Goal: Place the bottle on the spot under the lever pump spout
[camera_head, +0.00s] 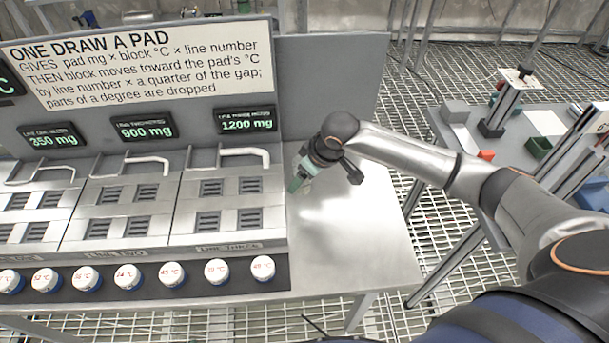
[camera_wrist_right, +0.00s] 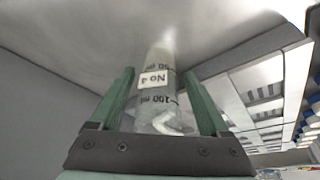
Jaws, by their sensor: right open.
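A clear bottle (camera_wrist_right: 158,112) with a white "No 4" label and millilitre marks is between the green fingers of my right gripper (camera_wrist_right: 160,95) in the right wrist view. A gap shows on each side, so the gripper is open around it and not clamped. The bottle's far end is by a pale metal surface. In the head view my right gripper (camera_head: 298,183) is low over the bare right end of the steel bench (camera_head: 350,240); the bottle is mostly hidden there. My left gripper is not in view. I cannot make out the lever pump or its spot with certainty.
Left of the gripper stands a unit with slotted pads (camera_head: 135,205), white bent handles (camera_head: 245,156) and a row of labelled round blocks (camera_head: 127,277). A grey upright panel (camera_head: 335,75) is behind. A second table (camera_head: 475,170) at right holds a metal stand (camera_head: 508,100) and bins.

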